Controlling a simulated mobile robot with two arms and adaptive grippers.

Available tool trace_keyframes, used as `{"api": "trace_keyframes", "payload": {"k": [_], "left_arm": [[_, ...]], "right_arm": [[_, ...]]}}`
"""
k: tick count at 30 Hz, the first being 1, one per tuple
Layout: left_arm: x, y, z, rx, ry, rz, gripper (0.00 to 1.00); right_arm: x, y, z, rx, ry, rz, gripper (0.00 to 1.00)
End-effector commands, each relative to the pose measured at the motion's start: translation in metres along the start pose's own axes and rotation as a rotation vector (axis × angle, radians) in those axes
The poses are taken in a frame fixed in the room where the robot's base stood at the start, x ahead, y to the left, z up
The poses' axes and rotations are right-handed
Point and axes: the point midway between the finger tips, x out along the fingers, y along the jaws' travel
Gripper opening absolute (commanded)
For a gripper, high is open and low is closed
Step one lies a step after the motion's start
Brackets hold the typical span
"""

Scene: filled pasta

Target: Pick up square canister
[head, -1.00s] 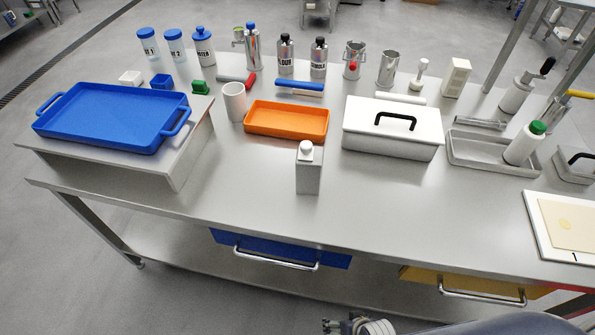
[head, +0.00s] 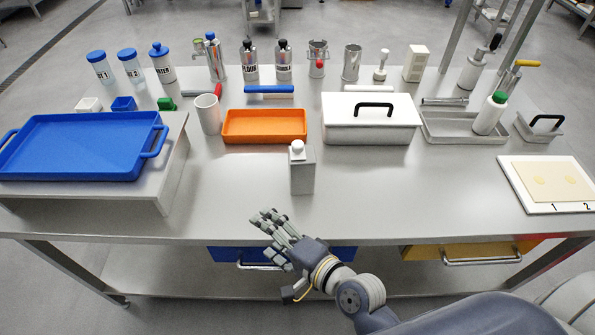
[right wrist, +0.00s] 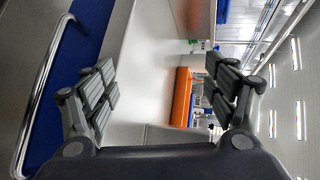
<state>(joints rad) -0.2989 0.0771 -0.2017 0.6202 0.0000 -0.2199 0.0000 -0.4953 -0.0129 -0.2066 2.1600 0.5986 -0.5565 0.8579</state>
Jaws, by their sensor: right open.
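The square canister (head: 302,176) is a grey upright box with a white round knob on top. It stands on the steel table near the front edge, in front of the orange tray. My right gripper (head: 272,230) is in front of and to the left of the canister, at the table's front edge, apart from it. In the right wrist view my right gripper (right wrist: 165,82) has its fingers spread, with nothing between them. I cannot make out the canister clearly in that view. My left gripper is not in view.
An orange tray (head: 264,138) and a white box with a black handle (head: 371,132) stand behind the canister. A blue tray (head: 80,174) rests on a raised stand at left. A white board (head: 516,196) lies at right. The table beside the canister is clear.

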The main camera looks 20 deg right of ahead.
Motion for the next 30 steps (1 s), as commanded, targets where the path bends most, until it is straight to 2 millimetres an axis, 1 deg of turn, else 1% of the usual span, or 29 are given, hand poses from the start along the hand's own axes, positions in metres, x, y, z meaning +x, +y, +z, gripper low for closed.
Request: {"api": "trace_keyframes", "payload": {"k": [1, 3, 5, 6, 8, 9, 12, 15, 18, 22, 26, 30], "left_arm": [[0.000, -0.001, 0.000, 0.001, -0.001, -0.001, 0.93], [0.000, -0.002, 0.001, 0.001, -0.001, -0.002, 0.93], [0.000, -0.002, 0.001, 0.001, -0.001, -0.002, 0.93], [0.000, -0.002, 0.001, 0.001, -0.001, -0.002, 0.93], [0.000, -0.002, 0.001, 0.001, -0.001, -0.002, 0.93], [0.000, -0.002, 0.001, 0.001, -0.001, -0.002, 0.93], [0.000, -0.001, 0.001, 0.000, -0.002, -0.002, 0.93], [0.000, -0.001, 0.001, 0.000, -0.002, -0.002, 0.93], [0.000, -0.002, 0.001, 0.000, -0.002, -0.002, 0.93], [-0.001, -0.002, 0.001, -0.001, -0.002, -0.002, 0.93], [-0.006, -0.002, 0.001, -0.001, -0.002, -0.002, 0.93], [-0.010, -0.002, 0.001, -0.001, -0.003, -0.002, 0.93]], "right_arm": [[0.006, -0.007, -0.003, 0.120, 0.022, -0.056, 0.78], [0.011, -0.021, -0.011, 0.300, 0.057, -0.150, 0.78], [0.014, -0.032, -0.020, 0.464, 0.087, -0.233, 0.78], [0.015, -0.038, -0.027, 0.579, 0.107, -0.291, 0.78], [0.015, -0.044, -0.040, 0.759, 0.140, -0.380, 0.78], [0.014, -0.045, -0.049, 0.877, 0.163, -0.438, 0.78], [0.010, -0.043, -0.072, 1.147, 0.216, -0.576, 0.78], [0.004, -0.034, -0.089, 1.353, 0.263, -0.689, 0.78], [0.000, -0.025, -0.100, 1.486, 0.297, -0.766, 0.78], [-0.002, -0.021, -0.108, 1.560, 0.317, -0.814, 0.78], [0.009, -0.026, -0.120, 1.568, 0.318, -0.821, 0.78], [0.024, -0.031, -0.134, 1.565, 0.318, -0.819, 0.78]]}}
